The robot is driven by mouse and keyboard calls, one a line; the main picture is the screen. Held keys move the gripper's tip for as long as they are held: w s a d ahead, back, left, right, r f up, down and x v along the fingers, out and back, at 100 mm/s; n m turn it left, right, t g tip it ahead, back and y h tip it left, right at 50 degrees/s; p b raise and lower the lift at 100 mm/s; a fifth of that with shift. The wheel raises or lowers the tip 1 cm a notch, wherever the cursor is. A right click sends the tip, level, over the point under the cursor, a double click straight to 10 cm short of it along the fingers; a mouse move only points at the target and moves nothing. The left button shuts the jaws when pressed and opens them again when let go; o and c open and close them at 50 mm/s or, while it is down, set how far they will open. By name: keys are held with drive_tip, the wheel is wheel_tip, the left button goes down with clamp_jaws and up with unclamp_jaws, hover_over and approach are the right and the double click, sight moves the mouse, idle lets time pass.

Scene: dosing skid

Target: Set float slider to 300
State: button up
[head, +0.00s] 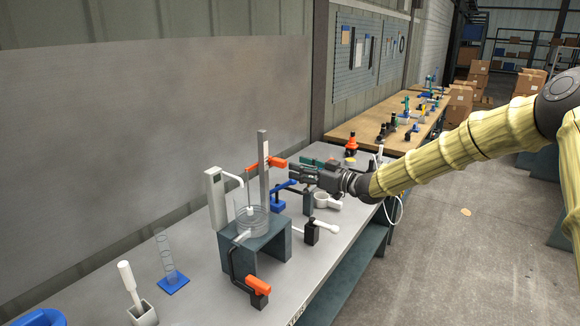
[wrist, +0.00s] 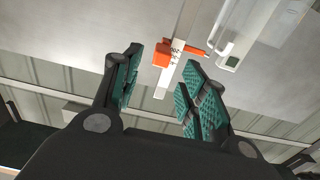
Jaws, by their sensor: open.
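The float slider is an orange block (head: 277,161) on a tall grey upright post (head: 263,185) beside a clear cylindrical vessel (head: 252,220). In the wrist view the orange slider (wrist: 162,53) shows beyond the fingertips, next to a white scale strip (wrist: 171,66) with small dark figures. A thin orange rod reaches right from it. I cannot read the exact value at the slider. My gripper (head: 291,172) is open and empty, just right of the slider in the head view. Its green-padded fingers (wrist: 163,62) are spread in the wrist view, with the slider apparently not between them.
The vessel stands on a dark grey stand (head: 268,243) with an orange-handled valve (head: 258,285) at its front. A blue valve (head: 278,204) and a black-and-white handle (head: 312,231) lie near my gripper. A graduated cylinder (head: 168,262) stands left on the bench.

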drive_tip(key=shift+v, duration=2.75)
drive_tip(key=shift+f, duration=0.1)
drive_tip(key=s+a+f+m+h, duration=0.15)
drive_tip(key=s+f, duration=0.25)
drive_tip(key=f, duration=0.6)
drive_tip(key=s+a+f+m+h, duration=0.1)
drive_tip(key=s+f+m+h, duration=0.25)
drive_tip(key=f, duration=0.75)
drive_tip(key=s+d+f+m+g+h, duration=0.2)
drive_tip(key=s+f+m+g+h, duration=0.1)
drive_tip(key=s+f, duration=1.45)
drive_tip(key=s+d+f+m+g+h, duration=0.1)
drive_tip(key=s+d+f, duration=0.3)
drive_tip(key=s, duration=0.7)
drive_tip(key=s+d+f+m+g+h, duration=0.1)
drive_tip(key=s+d+f+g+h, duration=0.2)
drive_tip(key=s, duration=0.9)
drive_tip(key=s+d+f+m+g+h, duration=0.1)
drive_tip(key=s+d+f, duration=0.4)
drive_tip(key=s, duration=0.6)
drive_tip(key=g+h, duration=0.1)
drive_tip(key=g, duration=0.1)
drive_tip(key=shift+s+d+g+h, duration=0.15)
drive_tip(key=shift+s+g+h, duration=0.15)
drive_tip(key=shift+s, duration=0.05)
